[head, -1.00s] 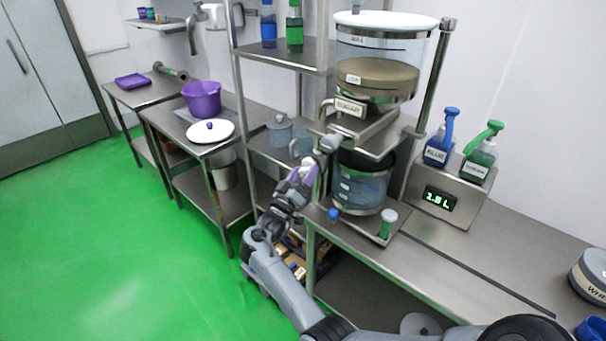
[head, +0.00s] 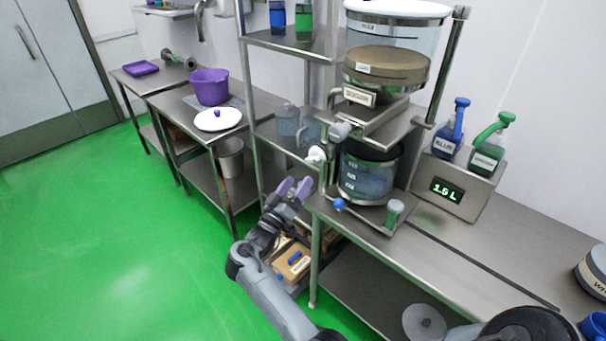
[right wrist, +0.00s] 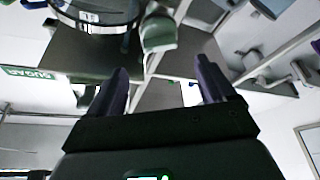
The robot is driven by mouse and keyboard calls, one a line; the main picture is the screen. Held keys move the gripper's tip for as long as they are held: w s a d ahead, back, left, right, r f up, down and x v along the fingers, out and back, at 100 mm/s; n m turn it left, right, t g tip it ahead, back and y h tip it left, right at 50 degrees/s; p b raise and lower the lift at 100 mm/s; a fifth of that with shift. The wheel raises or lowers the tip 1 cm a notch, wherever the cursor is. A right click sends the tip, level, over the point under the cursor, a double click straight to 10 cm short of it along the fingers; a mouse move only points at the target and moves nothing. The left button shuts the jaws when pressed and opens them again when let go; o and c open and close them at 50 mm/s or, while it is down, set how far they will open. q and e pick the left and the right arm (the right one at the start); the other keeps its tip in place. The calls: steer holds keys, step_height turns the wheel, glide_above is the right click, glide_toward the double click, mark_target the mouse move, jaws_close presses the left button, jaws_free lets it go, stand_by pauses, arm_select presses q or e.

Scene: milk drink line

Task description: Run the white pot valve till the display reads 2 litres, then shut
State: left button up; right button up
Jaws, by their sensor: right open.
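The white valve knob (head: 316,154) sits at the left of the dispenser stand, below a grey-white knob (head: 338,132). The clear pot (head: 370,180) with a level scale stands under the sugar hopper (head: 385,70). The display (head: 447,190) appears to read 1.6 L in small green digits. My right gripper (head: 288,188), with purple fingers, is open and empty, below and left of the white knob and apart from it. In the right wrist view, its spread fingers (right wrist: 162,85) have nothing between them. My left gripper is not in view.
Shelf posts rise close behind my gripper. Open green floor lies left.

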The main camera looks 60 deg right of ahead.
steer(key=shift+v, duration=1.05)
stand_by(7.0)
